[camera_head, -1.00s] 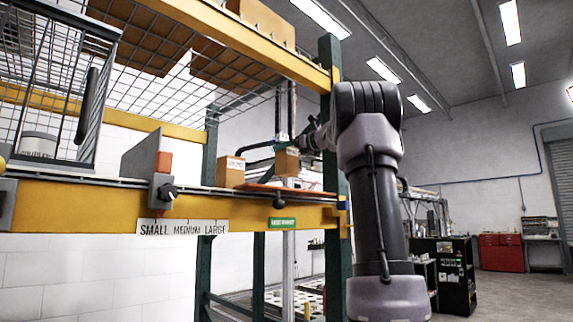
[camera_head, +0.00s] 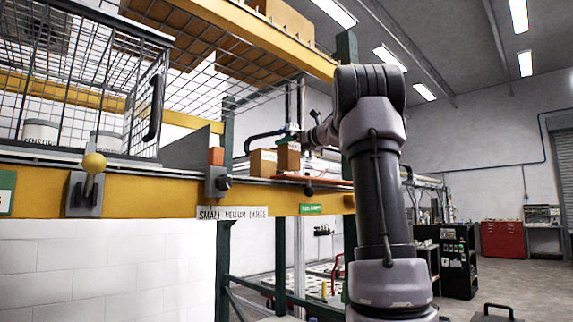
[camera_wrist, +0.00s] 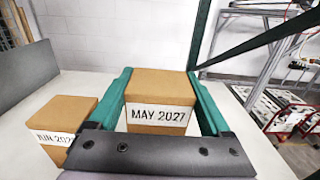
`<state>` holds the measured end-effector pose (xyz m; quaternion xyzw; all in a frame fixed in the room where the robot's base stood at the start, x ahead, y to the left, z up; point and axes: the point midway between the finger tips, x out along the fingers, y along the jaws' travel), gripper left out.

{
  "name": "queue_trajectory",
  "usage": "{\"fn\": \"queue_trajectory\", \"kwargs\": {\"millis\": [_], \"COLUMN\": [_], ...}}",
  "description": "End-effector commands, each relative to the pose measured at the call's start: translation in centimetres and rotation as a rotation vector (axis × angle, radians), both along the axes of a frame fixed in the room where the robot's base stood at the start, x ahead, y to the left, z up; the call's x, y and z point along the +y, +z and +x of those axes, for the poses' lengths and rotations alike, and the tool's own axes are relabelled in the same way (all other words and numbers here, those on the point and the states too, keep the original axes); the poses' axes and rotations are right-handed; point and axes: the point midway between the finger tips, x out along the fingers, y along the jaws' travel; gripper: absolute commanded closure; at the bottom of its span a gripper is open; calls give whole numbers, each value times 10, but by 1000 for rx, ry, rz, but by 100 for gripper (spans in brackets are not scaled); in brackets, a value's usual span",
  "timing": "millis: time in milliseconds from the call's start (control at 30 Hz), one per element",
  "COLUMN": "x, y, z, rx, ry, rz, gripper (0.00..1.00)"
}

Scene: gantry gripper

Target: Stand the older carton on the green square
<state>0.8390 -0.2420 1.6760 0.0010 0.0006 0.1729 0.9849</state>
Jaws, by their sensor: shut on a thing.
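A brown carton labelled MAY 2027 (camera_wrist: 160,88) is between the green fingers of my gripper (camera_wrist: 160,76) in the wrist view, and the gripper is shut on it. In the head view this carton (camera_head: 288,158) is upright at shelf height, below my gripper (camera_head: 290,138). Whether it touches the shelf is unclear. A second brown carton (camera_wrist: 70,120) stands left of it on the pale shelf; its label reads JUN 202 and its last digit is partly hidden. It also shows in the head view (camera_head: 262,163). I cannot make out the green square in either view.
A grey divider plate (camera_head: 190,152) stands on the shelf left of the cartons. Further left is a wire cage (camera_head: 80,90) with white tubs inside. The yellow shelf beam (camera_head: 150,190) carries a yellow-knobbed lever (camera_head: 93,165). A flat orange-red piece (camera_head: 318,180) lies near the shelf's right end.

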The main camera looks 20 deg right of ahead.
Motion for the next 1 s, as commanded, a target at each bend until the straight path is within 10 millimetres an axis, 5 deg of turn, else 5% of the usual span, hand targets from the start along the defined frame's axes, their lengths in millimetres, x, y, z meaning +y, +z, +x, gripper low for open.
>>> {"fn": "queue_trajectory", "kwargs": {"millis": [400, 800, 833, 867, 1000], "x": [1, 1, 1, 1, 1], "y": [-48, -53, -54, -53, -53], "z": [-1, -1, -1, -1, 0], "rx": [-2, -2, -1, -1, -1], "ry": [1, 1, 1, 1, 1], "rz": [1, 0, 0, -1, -1], "gripper": [95, 95, 10, 0, 0]}}
